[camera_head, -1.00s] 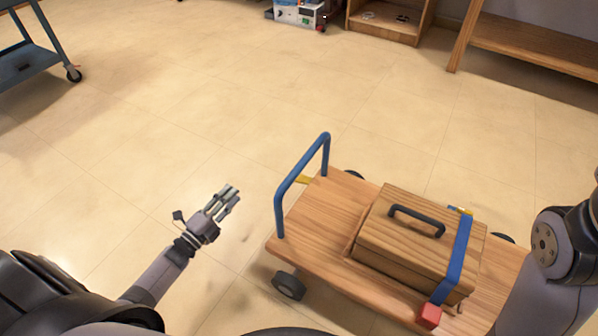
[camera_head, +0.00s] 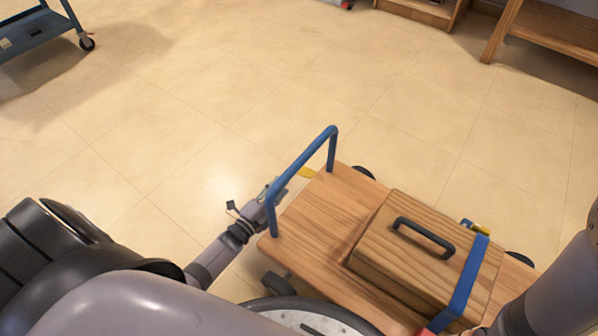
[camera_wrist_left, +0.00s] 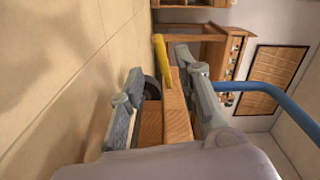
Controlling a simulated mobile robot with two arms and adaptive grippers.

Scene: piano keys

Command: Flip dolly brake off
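The wooden dolly (camera_head: 308,215) stands at lower middle right in the head view, with a blue push handle (camera_head: 301,172) at its left end. My left gripper (camera_head: 271,187) is at the dolly's left end, partly hidden behind the handle. In the left wrist view its fingers (camera_wrist_left: 158,70) are apart with nothing clearly held. My right gripper is out of view.
A wooden box (camera_head: 405,255) with a dark handle sits on the dolly under a blue strap (camera_head: 466,280). Dark wheels (camera_wrist_left: 152,88) sit under the deck. A blue cart (camera_head: 35,30) stands far left and a wooden bench (camera_head: 555,35) far right. The floor between is clear.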

